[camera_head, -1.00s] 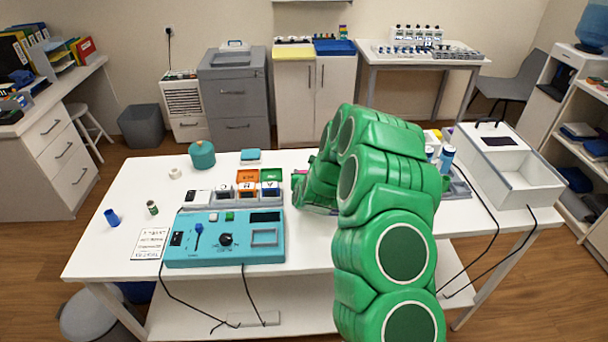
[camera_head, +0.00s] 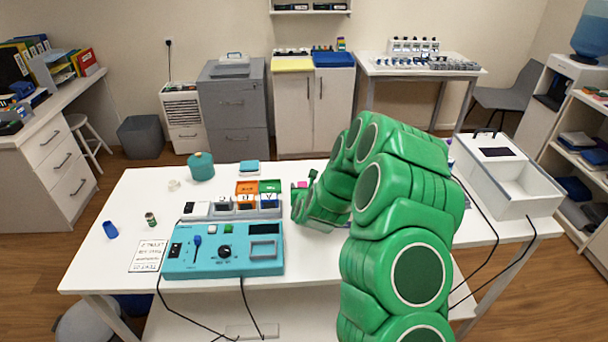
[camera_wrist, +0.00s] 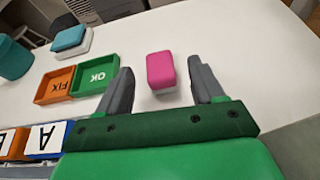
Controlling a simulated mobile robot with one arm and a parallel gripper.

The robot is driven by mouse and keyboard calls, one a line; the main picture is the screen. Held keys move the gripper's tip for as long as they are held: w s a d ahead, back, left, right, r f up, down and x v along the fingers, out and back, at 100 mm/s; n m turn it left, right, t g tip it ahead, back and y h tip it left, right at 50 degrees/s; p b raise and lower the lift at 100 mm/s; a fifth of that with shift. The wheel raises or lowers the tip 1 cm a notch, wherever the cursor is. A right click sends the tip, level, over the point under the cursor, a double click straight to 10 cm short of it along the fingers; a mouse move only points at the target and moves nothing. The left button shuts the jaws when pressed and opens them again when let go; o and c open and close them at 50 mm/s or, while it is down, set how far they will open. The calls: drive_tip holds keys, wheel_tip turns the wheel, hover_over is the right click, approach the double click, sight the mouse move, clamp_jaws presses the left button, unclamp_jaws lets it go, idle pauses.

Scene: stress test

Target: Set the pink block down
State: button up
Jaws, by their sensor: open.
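The pink block (camera_wrist: 160,69) shows between and a little beyond the open fingers of my gripper (camera_wrist: 160,88) in the wrist view, with white table on every side of it. Neither finger touches it in the picture. A pale strip shows along its near lower edge.
A green OK tray (camera_wrist: 95,76) and an orange FIX tray (camera_wrist: 54,85) are left of the block. Lettered blocks (camera_wrist: 42,140) stand nearer on the left. A teal control panel (camera_head: 225,250) is at the table's front. A white open box (camera_head: 515,185) is on the right.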

drive_tip(key=shift+s+r, duration=0.2)
drive_tip(key=shift+s, duration=0.35)
drive_tip(key=shift+s+r, duration=0.1)
drive_tip(key=shift+r, duration=0.2)
wheel_tip(320, 180, up, 4)
drive_tip(key=shift+f, duration=0.2)
drive_tip(key=shift+r, duration=1.45)
